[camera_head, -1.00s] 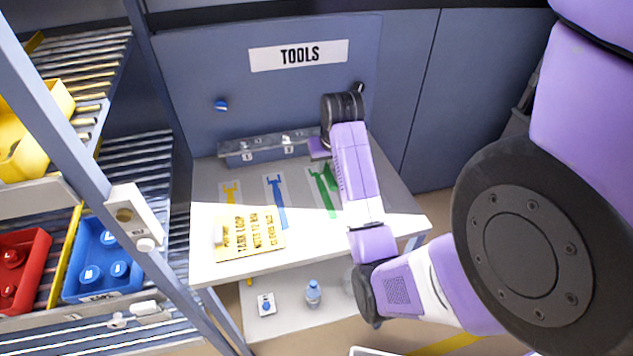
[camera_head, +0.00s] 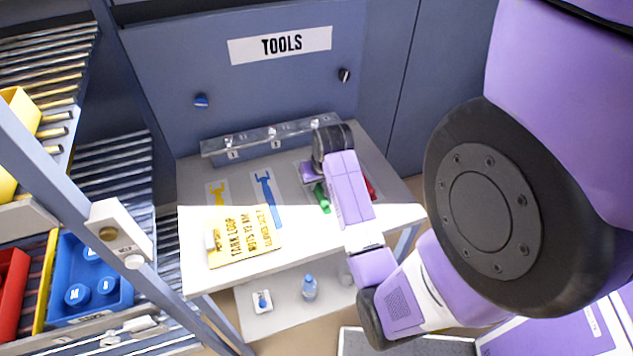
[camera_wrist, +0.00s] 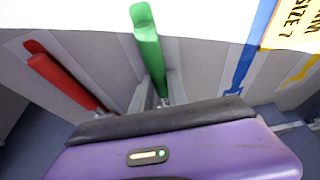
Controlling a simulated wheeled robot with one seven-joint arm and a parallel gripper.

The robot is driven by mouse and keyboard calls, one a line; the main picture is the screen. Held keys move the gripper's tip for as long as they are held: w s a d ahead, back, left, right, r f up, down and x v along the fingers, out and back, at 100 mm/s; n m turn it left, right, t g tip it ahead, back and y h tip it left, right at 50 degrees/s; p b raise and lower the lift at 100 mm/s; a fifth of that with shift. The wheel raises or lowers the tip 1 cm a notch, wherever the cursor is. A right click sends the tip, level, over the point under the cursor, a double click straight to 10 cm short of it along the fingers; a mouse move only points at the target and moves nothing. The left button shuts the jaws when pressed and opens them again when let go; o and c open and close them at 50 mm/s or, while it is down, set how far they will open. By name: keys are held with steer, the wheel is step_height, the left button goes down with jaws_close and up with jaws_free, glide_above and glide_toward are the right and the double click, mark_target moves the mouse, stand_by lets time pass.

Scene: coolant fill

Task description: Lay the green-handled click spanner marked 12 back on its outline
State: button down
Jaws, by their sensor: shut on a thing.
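The green-handled spanner (camera_wrist: 148,45) is held between my gripper's fingers (camera_wrist: 158,92) in the wrist view, its handle pointing away toward the top. My gripper (camera_head: 313,180) is shut on it, low over the right part of the tool table (camera_head: 355,150). In the head view only part of the green handle (camera_head: 322,198) shows; my gripper and arm hide the rest. The green outline is mostly hidden beneath, and I cannot tell if the spanner touches the table. The 12 mark is not readable.
A red handle (camera_wrist: 62,78) lies beside the green one. A blue spanner shape (camera_head: 268,198) and a yellow one (camera_head: 218,195) lie to the left. A yellow note card (camera_head: 243,235) lies in front. A grey rack (camera_head: 270,138) runs along the back.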

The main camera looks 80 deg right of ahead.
steer(key=shift+f, duration=0.15)
steer(key=c, duration=1.3)
jaws_free()
